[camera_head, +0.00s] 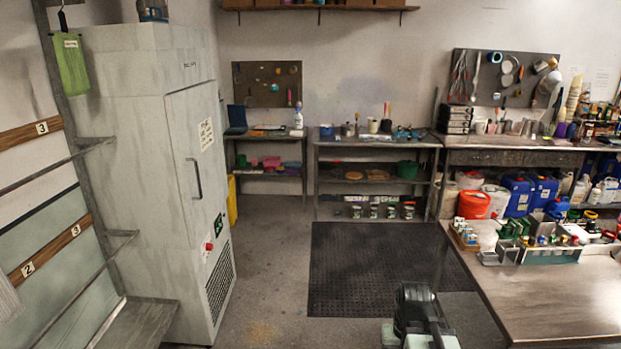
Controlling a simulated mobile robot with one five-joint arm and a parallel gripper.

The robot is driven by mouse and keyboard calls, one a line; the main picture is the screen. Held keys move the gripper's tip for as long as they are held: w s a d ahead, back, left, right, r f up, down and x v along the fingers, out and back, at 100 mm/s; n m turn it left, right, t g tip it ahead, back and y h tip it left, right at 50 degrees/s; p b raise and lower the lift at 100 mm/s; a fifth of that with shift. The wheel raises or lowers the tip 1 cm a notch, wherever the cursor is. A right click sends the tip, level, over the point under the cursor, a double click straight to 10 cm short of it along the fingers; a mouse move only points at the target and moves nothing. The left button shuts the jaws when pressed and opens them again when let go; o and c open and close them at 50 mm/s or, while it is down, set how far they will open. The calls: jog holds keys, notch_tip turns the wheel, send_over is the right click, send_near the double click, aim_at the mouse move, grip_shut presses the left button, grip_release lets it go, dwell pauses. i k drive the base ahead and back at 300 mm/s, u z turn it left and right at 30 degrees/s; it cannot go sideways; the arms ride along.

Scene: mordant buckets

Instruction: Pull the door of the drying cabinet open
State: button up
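The drying cabinet (122,160) is a tall pale grey-white unit at the left. Its door (205,140) faces right and looks closed, flush with the frame. A dark vertical bar handle (195,178) sits on the door at mid-height, with a paper label above it. Below the door are a red button, a small dark panel and a vent grille. My gripper (415,303) is dark and low in the picture, right of centre, well apart from the cabinet and handle. Its fingers are too unclear to show a gap, and I see nothing held in it.
The grey floor (267,262) before the cabinet is clear. A black mat (360,262) lies in the middle. Metal shelves (375,145) line the back. A wall rack and low bench (142,322) flank the cabinet's left.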

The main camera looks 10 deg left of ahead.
aim_at(193, 114)
jog(key=z, duration=0.05)
jog(key=i, duration=0.55)
jog(key=u, duration=1.25)
jog(key=i, duration=1)
jog(key=u, duration=3.2)
jog(key=k, duration=0.8)
jog(key=z, duration=0.3)
